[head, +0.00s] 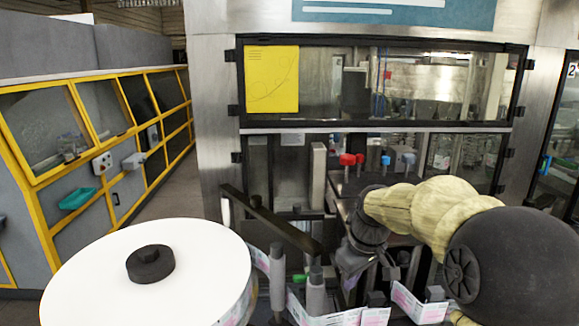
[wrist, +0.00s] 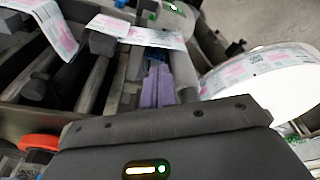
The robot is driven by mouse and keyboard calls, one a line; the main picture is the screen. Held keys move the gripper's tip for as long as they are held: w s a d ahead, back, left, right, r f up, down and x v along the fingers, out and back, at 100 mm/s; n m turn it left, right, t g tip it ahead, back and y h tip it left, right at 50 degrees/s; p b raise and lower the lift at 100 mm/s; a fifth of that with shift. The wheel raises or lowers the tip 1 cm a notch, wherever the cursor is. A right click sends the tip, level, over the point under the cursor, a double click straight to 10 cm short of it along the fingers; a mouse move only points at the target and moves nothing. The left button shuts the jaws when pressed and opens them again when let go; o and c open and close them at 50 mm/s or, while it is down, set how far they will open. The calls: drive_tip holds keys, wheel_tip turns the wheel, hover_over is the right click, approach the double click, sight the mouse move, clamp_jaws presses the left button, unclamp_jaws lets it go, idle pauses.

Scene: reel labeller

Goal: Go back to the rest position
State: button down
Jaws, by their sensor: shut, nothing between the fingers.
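My gripper (head: 352,268) hangs from my sleeved arm in the right half of the head view, low over the labeller's front. In the wrist view its dark body fills the bottom edge, and its pale purple fingers (wrist: 158,85) are together with nothing between them. The label strip (head: 375,317) runs round the grey rollers (head: 316,290) near and below the gripper. It also crosses just beyond the fingers in the wrist view (wrist: 140,35). The head view does not clearly show the fingertips.
A large white reel (head: 160,285) with a black hub stands at the lower left. A dark bar (head: 268,222) slants beside it. The glazed machine housing (head: 215,110) rises behind, with red and blue knobs (head: 350,159). Clear floor (head: 170,185) shows left, beside a yellow-framed machine (head: 40,200).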

drive_tip(key=s+d+f+m+h+b, duration=0.1)
drive_tip(key=s+f+m, duration=0.6)
drive_tip(key=s+f, duration=0.7)
drive_tip(key=s+b, duration=0.1)
drive_tip(key=s, duration=0.2)
drive_tip(key=shift+d+f+t, duration=0.15)
drive_tip(key=shift+d+t, duration=0.15)
